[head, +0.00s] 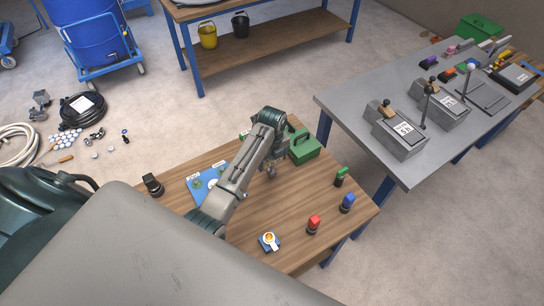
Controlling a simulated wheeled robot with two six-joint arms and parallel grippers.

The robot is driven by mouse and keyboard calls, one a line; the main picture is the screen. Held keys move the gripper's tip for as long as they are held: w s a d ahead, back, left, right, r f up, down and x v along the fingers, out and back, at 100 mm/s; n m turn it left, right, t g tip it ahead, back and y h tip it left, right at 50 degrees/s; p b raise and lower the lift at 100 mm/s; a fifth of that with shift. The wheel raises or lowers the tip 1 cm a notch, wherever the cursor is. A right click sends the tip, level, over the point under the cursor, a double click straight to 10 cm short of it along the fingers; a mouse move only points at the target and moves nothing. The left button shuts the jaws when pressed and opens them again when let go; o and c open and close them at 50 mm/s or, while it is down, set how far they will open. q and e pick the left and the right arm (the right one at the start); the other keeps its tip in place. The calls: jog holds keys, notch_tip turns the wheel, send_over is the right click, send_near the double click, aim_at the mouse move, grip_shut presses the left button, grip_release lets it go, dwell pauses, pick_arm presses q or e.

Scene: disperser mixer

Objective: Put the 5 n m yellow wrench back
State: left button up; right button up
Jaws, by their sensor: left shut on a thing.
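My left arm reaches over the wooden table, and its gripper (270,170) points down near the table's middle, beside the green box. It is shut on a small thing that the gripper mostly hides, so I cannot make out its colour. I cannot pick out the yellow wrench for sure. Small upright tools with a red top (314,222), a blue top (348,202) and a green top (340,175) stand along the table's right side. A dark one (152,184) stands at the left. My right gripper is not in view.
A green box (304,147) sits at the wooden table's back edge. A blue sheet (203,188) lies left of my arm, and a small cup (269,240) stands near the front. The grey table (345,107) at the right holds several grey devices.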

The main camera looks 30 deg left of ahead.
pick_arm(q)
jog(key=shift+f, duration=0.6)
jog(key=o, duration=1.1)
jog(key=shift+c, duration=0.2)
